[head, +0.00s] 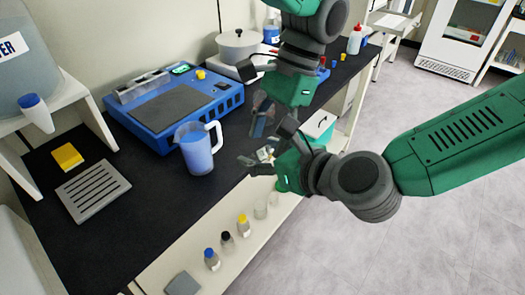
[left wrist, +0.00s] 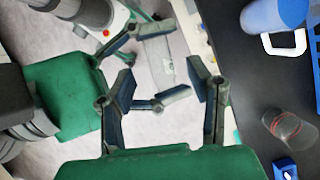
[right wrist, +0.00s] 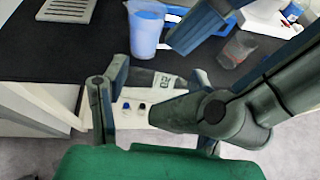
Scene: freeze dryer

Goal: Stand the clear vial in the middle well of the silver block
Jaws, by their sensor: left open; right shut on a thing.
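My right gripper (head: 264,154) is shut on a clear vessel beyond the counter's front edge. This vessel (right wrist: 158,84) shows a dark "20" mark in the right wrist view and looks like the clear vial. In the left wrist view it is a pale, see-through shape (left wrist: 160,58) between my right fingers. My left gripper (head: 256,105) is open and empty, close to the right one; its spread fingers (left wrist: 160,85) show in the left wrist view. I cannot make out the silver block or its middle well in any view.
A jug of blue liquid (head: 197,148) and a blue instrument (head: 165,128) stand on the dark counter. A clear glass with a red ring (left wrist: 289,128) is near the left gripper. A slotted grey tray (head: 92,189) lies left. Capped bottles (head: 228,241) stand on the lower shelf.

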